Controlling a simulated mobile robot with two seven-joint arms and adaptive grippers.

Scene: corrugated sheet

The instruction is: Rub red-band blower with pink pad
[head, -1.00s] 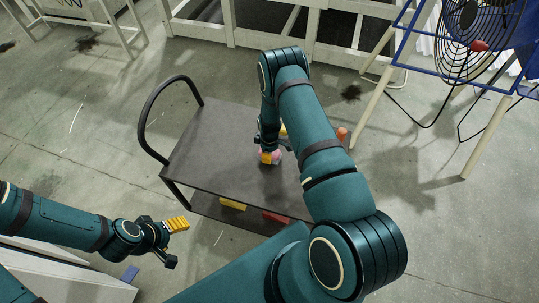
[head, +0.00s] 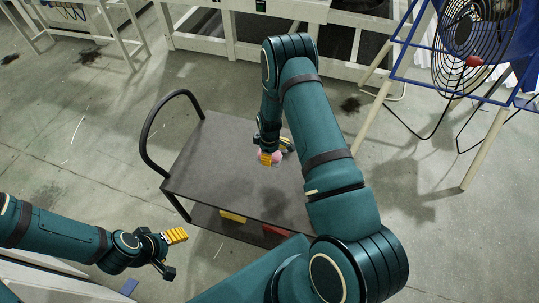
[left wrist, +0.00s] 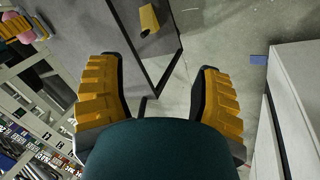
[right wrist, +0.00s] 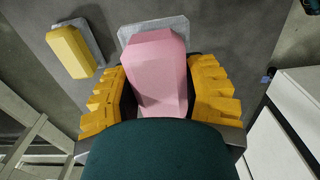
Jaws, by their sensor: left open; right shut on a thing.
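The pink pad (right wrist: 158,65) is a pink block with a grey plate at its far end. My right gripper (right wrist: 160,95) is shut on it, with yellow fingers on both sides. In the head view, the pink pad (head: 277,155) is over the dark cart top; whether it touches is unclear. My left gripper (head: 172,252) is open and empty, left of the cart's front. It also shows open in the left wrist view (left wrist: 160,95). I cannot make out a red-band blower for certain; my right arm covers the cart's right part.
A yellow block on a grey plate (right wrist: 72,52) lies on the cart top (head: 215,155) beside the pink pad. The lower shelf holds a yellow piece (head: 232,217) and a red piece (head: 275,230). A caged fan (head: 470,45) stands back right.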

